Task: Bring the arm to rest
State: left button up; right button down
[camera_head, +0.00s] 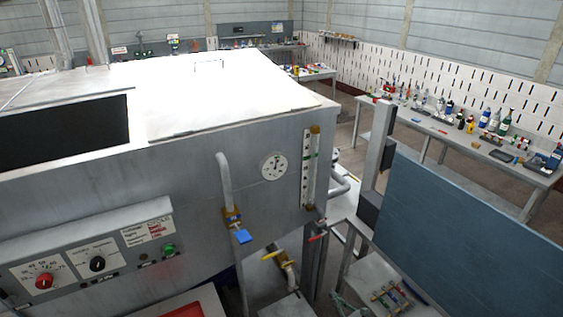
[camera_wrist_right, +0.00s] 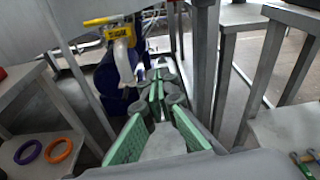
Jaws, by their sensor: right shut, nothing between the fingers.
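My right gripper (camera_wrist_right: 160,80) shows in the right wrist view, with green-padded fingers reaching up from the bottom middle. It is shut with nothing held, in the gap between a grey bench at the left and a metal frame at the right. In the head view it is hard to make out; a small pale green part near the bottom edge may belong to it. My left gripper is in neither view.
A big grey tank (camera_head: 180,170) with valves and a gauge (camera_head: 274,166) fills the head view's left. A blue panel (camera_head: 460,240) stands at right. In the wrist view, a purple ring (camera_wrist_right: 28,152) and an orange ring (camera_wrist_right: 59,150) lie left; a blue machine (camera_wrist_right: 112,80) is ahead.

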jog(key=s+d+f+n+g+h+b, duration=0.15)
jog(key=s+f+n, duration=0.25)
jog(key=s+f, duration=0.55)
jog(key=s+d+f+n+g+h, duration=0.15)
jog(key=s+f+n+g, duration=0.35)
jog(key=f, duration=0.7)
jog(key=s+d+f+n+g+h+b, duration=0.1)
jog(key=s+d+f+n, duration=0.15)
jog(key=s+f, duration=0.75)
pick_arm(q)
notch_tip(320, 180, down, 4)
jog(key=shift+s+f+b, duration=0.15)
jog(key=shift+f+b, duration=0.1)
jog(key=shift+b, duration=0.65)
pick_arm(e)
jog(key=s+d+f+n+g+h, duration=0.1)
jog(key=s+f+n, duration=0.4)
jog(key=s, duration=0.7)
jog(key=s+d+f+n+g+h, duration=0.1)
jog(key=s+f+n, duration=0.5)
jog(key=s, duration=0.7)
jog(key=s+d+f+n+g+h, duration=0.1)
jog(key=s+d+f+n+g, duration=0.2)
jog(key=s, duration=1)
notch_tip(320, 180, down, 2)
jog(key=d+n, duration=0.2)
jog(key=n, duration=0.3)
jog(key=shift+f+g, duration=0.25)
jog(key=shift+g, duration=0.1)
